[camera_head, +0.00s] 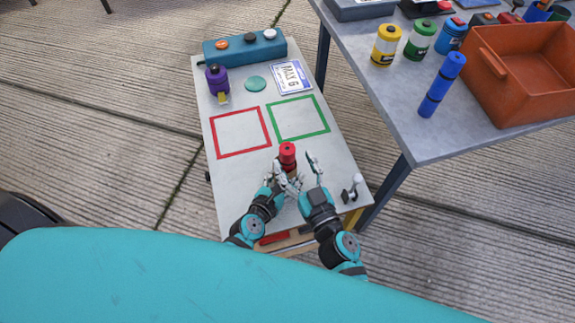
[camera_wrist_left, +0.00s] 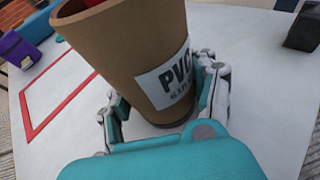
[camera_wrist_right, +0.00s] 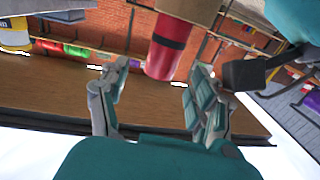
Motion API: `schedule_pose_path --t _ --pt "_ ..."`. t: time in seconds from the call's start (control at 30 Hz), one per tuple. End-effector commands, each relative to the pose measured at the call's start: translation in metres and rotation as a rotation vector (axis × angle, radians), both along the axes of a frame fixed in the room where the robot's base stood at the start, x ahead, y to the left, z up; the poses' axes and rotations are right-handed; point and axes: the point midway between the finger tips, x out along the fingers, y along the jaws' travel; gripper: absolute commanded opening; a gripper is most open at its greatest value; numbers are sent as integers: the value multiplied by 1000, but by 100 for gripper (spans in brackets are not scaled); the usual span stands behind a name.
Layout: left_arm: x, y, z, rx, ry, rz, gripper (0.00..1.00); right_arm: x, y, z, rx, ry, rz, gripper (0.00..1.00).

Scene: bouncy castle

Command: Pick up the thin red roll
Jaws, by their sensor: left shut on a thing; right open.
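A red roll (camera_head: 287,152) with a dark band stands out of a brown cardboard cup (camera_wrist_left: 135,55) with a dark-lettered PVC label. In the right wrist view the roll (camera_wrist_right: 170,45) sticks out of the cup's mouth. My left gripper (camera_head: 283,181) is shut on the cup; its fingers lie on both sides of the lower wall. My right gripper (camera_head: 303,172) is open, just right of the roll in the head view. In the right wrist view its fingers (camera_wrist_right: 157,85) are spread, with the roll's end between and beyond them. I see no clear contact.
The white worktop holds a red square outline (camera_head: 240,132), a green one (camera_head: 298,118), a purple roll holder (camera_head: 217,82) and a teal button box (camera_head: 245,46). A grey table (camera_head: 395,110) at right carries a blue roll (camera_head: 441,85), several jars and an orange crate (camera_head: 500,100).

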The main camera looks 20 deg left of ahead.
Motion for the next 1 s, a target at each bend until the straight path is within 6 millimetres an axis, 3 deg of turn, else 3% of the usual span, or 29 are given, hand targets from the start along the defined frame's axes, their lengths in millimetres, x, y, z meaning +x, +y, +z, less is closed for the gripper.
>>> schedule_pose_path --t 0.23,0.57,1.0 --pt "0 0 1 -1 -1 -1 5 30 26 1 2 -1 0 64" --pt "0 0 1 -1 -1 -1 5 34 30 1 2 1 1 63" --pt "0 0 1 -1 -1 -1 5 34 29 1 1 0 1 5"
